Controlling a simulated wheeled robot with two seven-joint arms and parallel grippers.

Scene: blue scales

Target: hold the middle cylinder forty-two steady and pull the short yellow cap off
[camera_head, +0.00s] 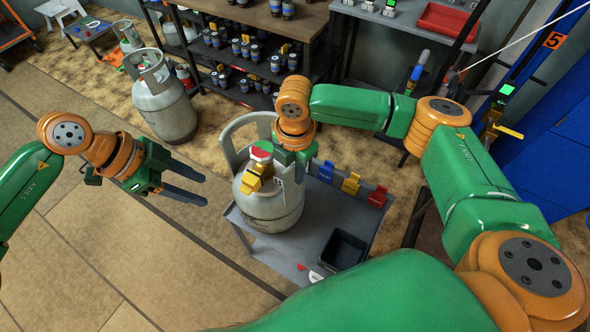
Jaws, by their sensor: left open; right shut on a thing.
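The grey gas cylinder (268,214) stands upright on the grey cart, its open collar around the valve; no number on it is legible. The short yellow cap (251,182) sits at the valve inside the collar, below a red, white and green handwheel (262,152). My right gripper (300,171) comes down at the right side of the collar and is shut on it; its fingertips are partly hidden. My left gripper (206,189) is open and empty, to the left of the cylinder and apart from it, fingers pointing right.
The grey cart (319,222) also carries blue, yellow and red tags (351,184) and a black tray (343,250). Another grey cylinder (162,103) stands on the floor behind. A shelf of small canisters (235,55) is at the back. The floor at left is clear.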

